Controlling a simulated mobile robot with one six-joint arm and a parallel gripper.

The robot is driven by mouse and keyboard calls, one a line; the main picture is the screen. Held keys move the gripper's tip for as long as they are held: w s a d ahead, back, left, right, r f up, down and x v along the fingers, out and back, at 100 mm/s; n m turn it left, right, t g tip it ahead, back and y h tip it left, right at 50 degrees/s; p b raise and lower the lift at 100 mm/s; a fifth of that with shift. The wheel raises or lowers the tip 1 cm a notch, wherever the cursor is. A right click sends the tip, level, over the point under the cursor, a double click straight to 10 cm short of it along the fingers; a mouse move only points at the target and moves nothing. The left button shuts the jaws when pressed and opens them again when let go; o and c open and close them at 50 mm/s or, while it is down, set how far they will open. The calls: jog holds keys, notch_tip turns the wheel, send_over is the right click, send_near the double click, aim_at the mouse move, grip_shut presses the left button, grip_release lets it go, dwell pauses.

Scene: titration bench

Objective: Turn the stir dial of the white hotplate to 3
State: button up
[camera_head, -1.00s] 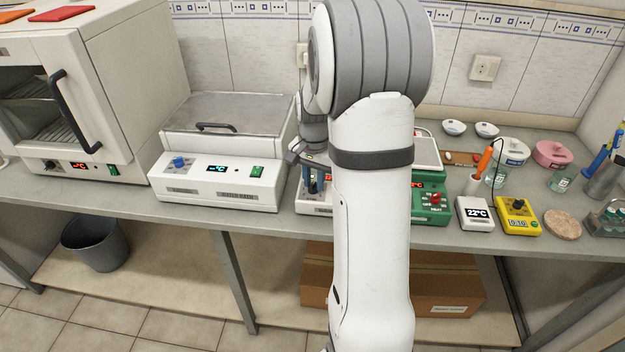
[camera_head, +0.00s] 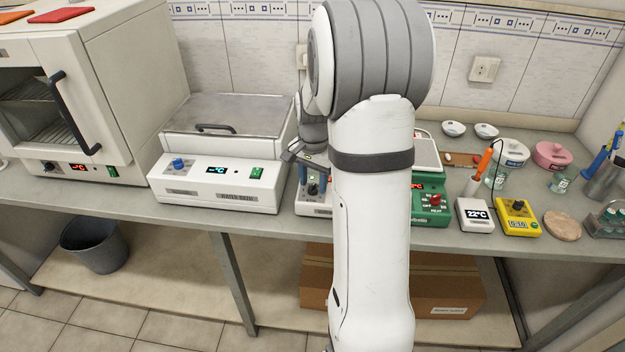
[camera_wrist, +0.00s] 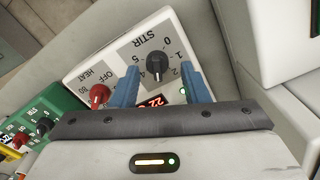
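The white hotplate (camera_wrist: 115,62) fills the middle of the wrist view, with a black stir dial (camera_wrist: 156,65) on its front panel. The dial's narrow end points down in that picture, between the printed 2 and 4; I cannot make out the 3. My gripper (camera_wrist: 162,70) is open, its two blue fingers apart on either side of the dial in the picture, with gaps to it. In the head view, the hotplate (camera_head: 313,208) is mostly behind my arm. The dial (camera_head: 313,189) shows just below my gripper (camera_head: 312,174).
A red heat knob (camera_wrist: 99,95) sits on the same panel. A green device (camera_head: 430,205) stands right of the hotplate, and the water bath (camera_head: 218,184) stands on its left. A thermometer display (camera_head: 475,214) and a yellow timer (camera_head: 517,216) are farther right.

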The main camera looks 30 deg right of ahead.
aim_at(313, 184)
notch_tip(313, 184, up, 8)
jog(key=shift+f, duration=0.15)
dwell(0.6)
jog(key=shift+a, duration=0.1)
jog(key=s+a+n+t, duration=0.1)
jog(key=s+a+n, duration=0.5)
jog(key=s, duration=0.4)
jog(key=s+a+r+n+t, duration=0.1)
jog(key=s+a+n, duration=0.4)
jog(key=s+a, duration=0.3)
jog(key=shift+s+a+r+n+t, duration=0.3)
jog(key=shift+s+a+n, duration=0.1)
jog(key=shift+s, duration=0.6)
jog(key=shift+c, duration=0.7)
